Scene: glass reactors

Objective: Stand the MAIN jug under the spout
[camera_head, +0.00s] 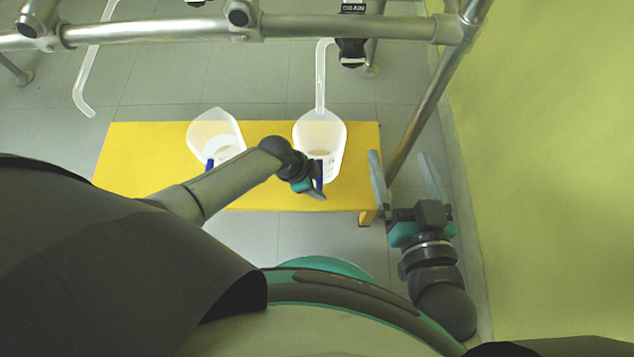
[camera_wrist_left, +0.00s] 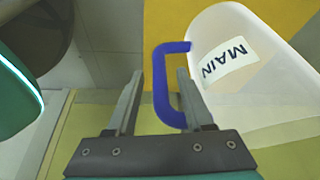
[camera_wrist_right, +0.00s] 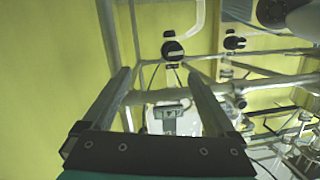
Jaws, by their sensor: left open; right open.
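The MAIN jug (camera_head: 320,132), white and translucent with a blue handle, stands upright on the yellow bench. Its label (camera_wrist_left: 230,62) reads MAIN in the left wrist view. A clear bent spout tube (camera_head: 320,75) comes down from above, and its lower end appears over the jug's mouth. My left gripper (camera_head: 316,187) is at the handle side of this jug. In the left wrist view the blue handle's bar (camera_wrist_left: 160,88) lies between the open fingers, with one finger inside the loop. My right gripper (camera_head: 400,157) is open and empty, right of the bench.
A second white jug (camera_head: 215,132) with a blue handle stands on the yellow bench (camera_head: 140,165) to the left. Another clear tube (camera_head: 82,80) hangs farther left. A metal pipe frame (camera_head: 340,27) crosses above the bench, with a post at right. A green-yellow wall (camera_head: 560,180) is at right.

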